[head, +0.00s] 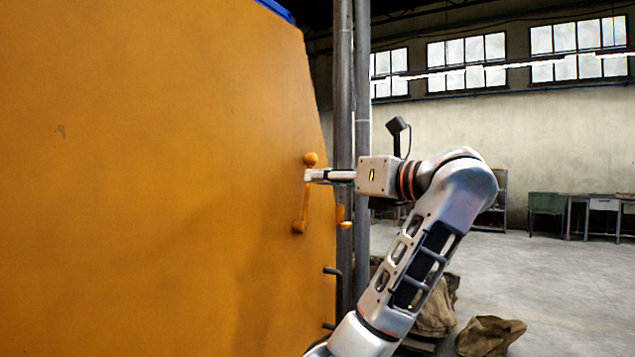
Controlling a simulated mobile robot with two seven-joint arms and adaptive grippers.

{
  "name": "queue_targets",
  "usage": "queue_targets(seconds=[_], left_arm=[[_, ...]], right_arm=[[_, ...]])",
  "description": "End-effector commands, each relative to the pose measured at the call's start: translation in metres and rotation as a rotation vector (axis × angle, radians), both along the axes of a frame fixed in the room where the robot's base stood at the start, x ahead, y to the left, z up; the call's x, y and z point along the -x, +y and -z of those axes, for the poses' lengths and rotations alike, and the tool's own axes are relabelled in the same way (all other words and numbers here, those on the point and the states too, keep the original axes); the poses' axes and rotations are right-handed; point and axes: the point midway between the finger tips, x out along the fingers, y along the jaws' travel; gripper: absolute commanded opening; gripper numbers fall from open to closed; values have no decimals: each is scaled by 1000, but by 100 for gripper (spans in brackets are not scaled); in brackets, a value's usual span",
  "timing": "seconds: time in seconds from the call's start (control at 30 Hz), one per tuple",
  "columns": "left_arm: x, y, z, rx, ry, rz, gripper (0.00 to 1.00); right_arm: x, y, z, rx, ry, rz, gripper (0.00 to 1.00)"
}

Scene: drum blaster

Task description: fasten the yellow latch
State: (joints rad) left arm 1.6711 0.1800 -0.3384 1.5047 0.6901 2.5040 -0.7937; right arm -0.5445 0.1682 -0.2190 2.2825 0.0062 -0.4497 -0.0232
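The yellow latch (304,212) is an orange-yellow lever on the large orange panel (150,180), near its right edge. The lever stands nearly upright, with a round knob at its top and its lower end against the panel. A small orange piece (344,224) sits at the panel's edge, right of the lever.
Two grey vertical pipes (353,60) stand just behind the panel's right edge. Dark handles (333,271) stick out low on that edge. Brown sacks (489,335) lie on the floor at right. Benches (600,204) stand far back; the floor between is open.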

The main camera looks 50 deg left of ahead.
Motion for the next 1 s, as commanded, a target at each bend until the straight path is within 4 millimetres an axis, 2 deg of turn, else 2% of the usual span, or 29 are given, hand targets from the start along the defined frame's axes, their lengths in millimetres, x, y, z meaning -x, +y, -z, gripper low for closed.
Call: queue_targets(seconds=[0.2,0.53,0.57,0.6,0.63,1.0], left_arm=[[1,20,2,-1,1,-1,17],[2,24,1,0,1,0,17],[2,24,1,0,1,0,14],[2,24,1,0,1,0,4],[2,24,1,0,1,0,0],[1,24,-1,9,22,1,0]], right_arm=[[1,2,2,-7,3,-1,40],[-4,4,-2,-11,-10,-1,40],[-4,4,-3,-12,-12,-1,40],[-5,4,-3,-12,-13,-1,40],[-6,4,-3,-12,-14,-1,40],[-8,3,-10,-9,-24,-1,40]])
